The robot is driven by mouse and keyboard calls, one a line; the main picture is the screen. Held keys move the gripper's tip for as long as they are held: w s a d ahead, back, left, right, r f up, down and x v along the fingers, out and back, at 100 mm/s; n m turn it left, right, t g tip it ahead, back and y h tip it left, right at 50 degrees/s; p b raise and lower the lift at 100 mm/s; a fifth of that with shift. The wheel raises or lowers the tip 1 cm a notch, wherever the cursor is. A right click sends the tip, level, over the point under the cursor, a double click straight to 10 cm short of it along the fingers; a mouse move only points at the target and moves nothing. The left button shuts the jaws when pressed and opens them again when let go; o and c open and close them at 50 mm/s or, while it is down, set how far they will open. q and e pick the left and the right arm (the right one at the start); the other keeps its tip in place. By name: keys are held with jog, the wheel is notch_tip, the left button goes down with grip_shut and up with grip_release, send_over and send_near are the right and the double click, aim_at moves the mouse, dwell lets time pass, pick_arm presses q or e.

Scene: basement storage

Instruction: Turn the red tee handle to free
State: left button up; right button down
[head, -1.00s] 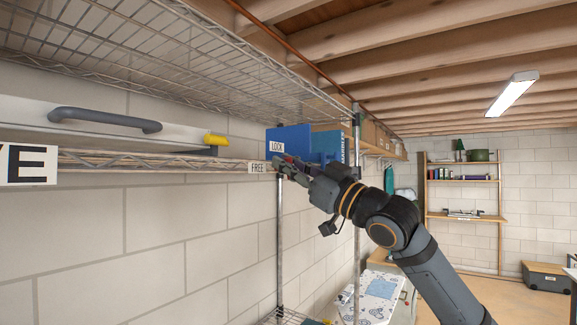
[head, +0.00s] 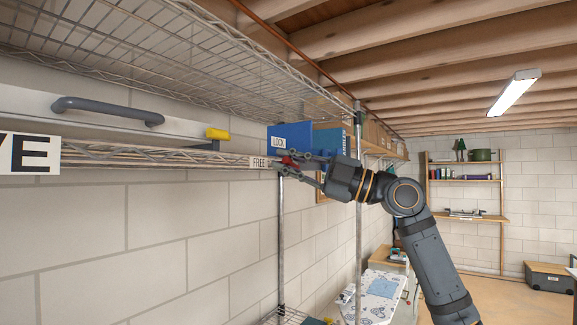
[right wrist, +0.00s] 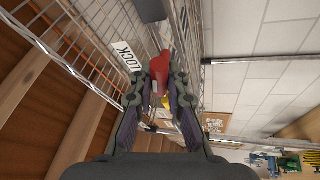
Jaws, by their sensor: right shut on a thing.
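The red tee handle (head: 287,160) sits at the right end of the wire shelf's edge, by the blue box. Above it is a white LOCK label (head: 278,142), and to its left a FREE label (head: 258,162). My right gripper (head: 283,164) reaches in from the right and is shut on the handle. In the right wrist view the red handle (right wrist: 160,68) lies between the fingertips, with the LOCK label (right wrist: 125,55) to its left. The fingers partly hide the handle, so its exact angle is hard to tell. My left gripper is not in view.
A blue box (head: 297,132) stands right behind the handle. The wire shelf (head: 170,45) hangs above, and a post (head: 358,220) rises close beside my right wrist. A panel with a grey bar handle (head: 105,110) and a yellow-tipped part (head: 217,134) are at left.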

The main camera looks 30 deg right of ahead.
jog(key=shift+f+n+g, duration=0.1)
jog(key=shift+n+g, duration=0.9)
jog(key=shift+n, duration=1.3)
jog(key=c, duration=1.3)
grip_release()
jog(key=shift+c, duration=0.2)
jog(key=v, duration=0.7)
jog(key=shift+d+f, duration=0.15)
jog(key=shift+d, duration=0.05)
jog(key=shift+s+d, duration=0.1)
jog(key=shift+s, duration=0.05)
